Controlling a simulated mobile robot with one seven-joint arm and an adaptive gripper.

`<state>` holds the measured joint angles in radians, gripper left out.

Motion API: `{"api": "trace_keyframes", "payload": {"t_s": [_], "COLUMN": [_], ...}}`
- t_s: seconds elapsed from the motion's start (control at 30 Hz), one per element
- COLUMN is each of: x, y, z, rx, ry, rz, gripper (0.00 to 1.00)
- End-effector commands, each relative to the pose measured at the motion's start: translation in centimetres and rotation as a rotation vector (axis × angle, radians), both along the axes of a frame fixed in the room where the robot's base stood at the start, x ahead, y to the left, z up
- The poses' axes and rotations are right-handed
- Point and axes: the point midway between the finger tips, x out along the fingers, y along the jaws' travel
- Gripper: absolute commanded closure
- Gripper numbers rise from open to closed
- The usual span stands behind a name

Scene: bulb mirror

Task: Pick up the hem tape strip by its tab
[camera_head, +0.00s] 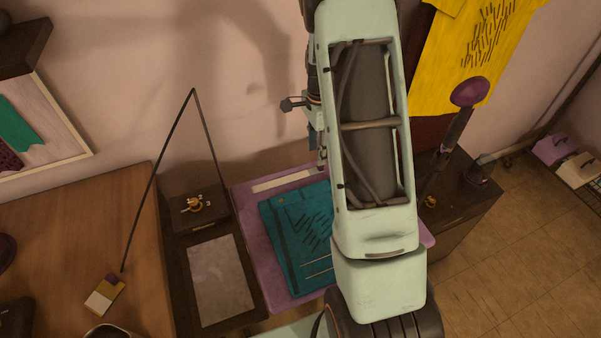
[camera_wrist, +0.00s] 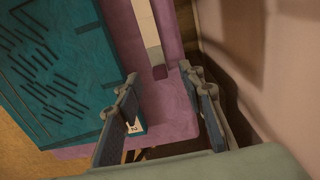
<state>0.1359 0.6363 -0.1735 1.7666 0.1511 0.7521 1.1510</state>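The pale hem tape strip (camera_head: 289,180) lies along the far edge of the purple board, beyond the teal cloth. I cannot tell the height of the fingertips above the board. In the head view my arm hides most of the gripper and the tab end.
The teal cloth (camera_wrist: 55,65) with dark marks lies beside the strip on the purple board (camera_wrist: 176,112). The pink wall (camera_wrist: 275,75) is close on the right. A brown desk (camera_head: 80,225) stands left.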

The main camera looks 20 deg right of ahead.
Motion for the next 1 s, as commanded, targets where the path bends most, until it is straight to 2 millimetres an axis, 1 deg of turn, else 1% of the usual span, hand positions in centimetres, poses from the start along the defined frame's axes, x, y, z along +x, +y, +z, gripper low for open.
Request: {"api": "trace_keyframes", "payload": {"t_s": [0.07, 0.23, 0.3, 0.4, 0.67, 0.77, 0.9, 1.0], "x": [-0.2, -0.6, -0.5, -0.4, -0.3, -0.3, -0.3, -0.3], "y": [-0.1, -0.5, -0.5, -0.5, -0.5, -0.5, -0.5, -0.5], "z": [-0.6, -3.0, -4.0, -4.9, -5.2, -5.2, -5.1, -5.1], "rx": [0.001, 0.002, 0.001, 0.0, -0.001, -0.001, -0.001, -0.001], "ry": [0.003, 0.005, 0.003, 0.001, -0.001, -0.001, -0.001, -0.001], "rz": [0.0, -0.002, 0.0, 0.001, 0.001, 0.001, 0.001, 0.001], "gripper": [0.64, 0.64, 0.64, 0.64, 0.64, 0.73, 0.88, 0.97]}}
